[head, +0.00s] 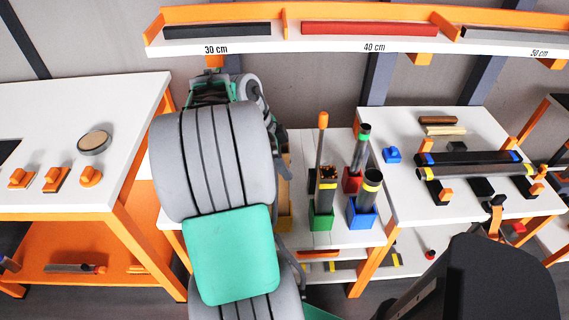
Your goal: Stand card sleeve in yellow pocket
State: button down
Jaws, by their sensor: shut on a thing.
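A yellow pocket (285,222) shows only as a narrow strip past the right edge of my arm, on the white middle table. A tan upright strip (284,180) shows just above it. It may be part of the card sleeve, but I cannot tell, nor whether it is inside the pocket. My large grey and green arm covers most of this area. My gripper is hidden behind my arm, so its jaws and what they hold cannot be seen.
Green (321,217), blue (362,214) and red (352,180) pockets right of the yellow one hold upright items. An orange-tipped rod (323,121) stands tall there. A shelf (360,45) spans the back. The right table (410,205) holds tubes; the left table (130,95) is mostly clear.

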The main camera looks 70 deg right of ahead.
aim_at(285, 184)
jog(key=shift+f+b, duration=3.5)
jog(key=shift+f, duration=0.55)
jog(key=c, duration=0.8)
grip_release()
jog(key=shift+o, duration=0.2)
jog(key=p+v, duration=0.2)
jog(key=v, duration=0.6)
